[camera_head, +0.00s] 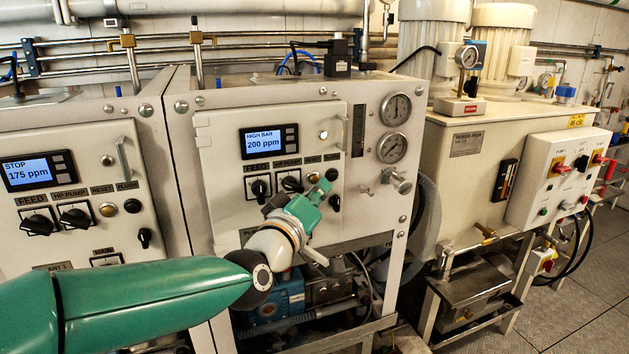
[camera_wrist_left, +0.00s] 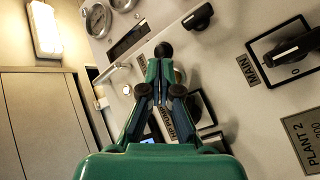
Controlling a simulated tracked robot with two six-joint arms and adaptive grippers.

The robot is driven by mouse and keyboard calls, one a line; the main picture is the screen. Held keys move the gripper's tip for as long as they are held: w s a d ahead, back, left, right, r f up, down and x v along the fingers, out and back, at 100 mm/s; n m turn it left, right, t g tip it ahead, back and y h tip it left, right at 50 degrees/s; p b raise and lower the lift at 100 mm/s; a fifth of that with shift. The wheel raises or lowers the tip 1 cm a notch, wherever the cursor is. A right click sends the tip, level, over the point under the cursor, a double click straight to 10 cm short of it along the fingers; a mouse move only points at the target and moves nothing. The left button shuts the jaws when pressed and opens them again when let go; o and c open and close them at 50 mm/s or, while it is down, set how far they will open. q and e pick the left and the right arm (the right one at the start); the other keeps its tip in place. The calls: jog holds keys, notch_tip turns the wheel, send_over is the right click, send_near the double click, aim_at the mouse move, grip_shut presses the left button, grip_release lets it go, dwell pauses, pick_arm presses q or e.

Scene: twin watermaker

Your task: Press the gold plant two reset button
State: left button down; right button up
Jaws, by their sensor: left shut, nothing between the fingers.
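The plant two panel (camera_head: 225,150) is in the middle of the head view, its display (camera_head: 268,141) reading "HIGH BAR 200 ppm". Its gold reset button (camera_head: 312,177) shows just above my left gripper (camera_head: 322,188), under the RESET label. My left gripper is shut and empty, pointed at the panel. In the left wrist view the closed fingertips (camera_wrist_left: 163,66) largely cover the reset button (camera_wrist_left: 179,75), whose edge shows beside them. A black round button (camera_wrist_left: 163,50) is just beyond the tips. I cannot tell whether the tips touch the panel. My right gripper is not in view.
Black FEED (camera_head: 259,189) and HP PUMP (camera_head: 291,184) knobs are left of the reset button. A black knob (camera_head: 335,202) is close to the gripper's right. Gauges (camera_head: 392,148) and a metal valve (camera_head: 397,181) stick out further right. The plant one panel (camera_head: 85,165) is at left.

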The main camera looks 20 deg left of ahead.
pick_arm(q)
jog(key=shift+w, duration=0.1)
dwell(0.4)
jog(key=shift+w+a+b, duration=0.25)
jog(key=shift+b, duration=0.15)
jog(key=shift+w+a+r+b, duration=0.1)
jog(key=shift+w+a+b, duration=0.15)
jog(key=shift+w+b, duration=0.1)
dwell(0.7)
jog(key=shift+s, duration=0.1)
jog(key=shift+s+d, duration=0.5)
jog(key=shift+s, duration=0.1)
jog(key=s+d, duration=0.1)
jog(key=s, duration=0.1)
jog(key=s+d+p, duration=0.1)
jog(key=s+d, duration=0.1)
dwell(0.7)
dwell(0.4)
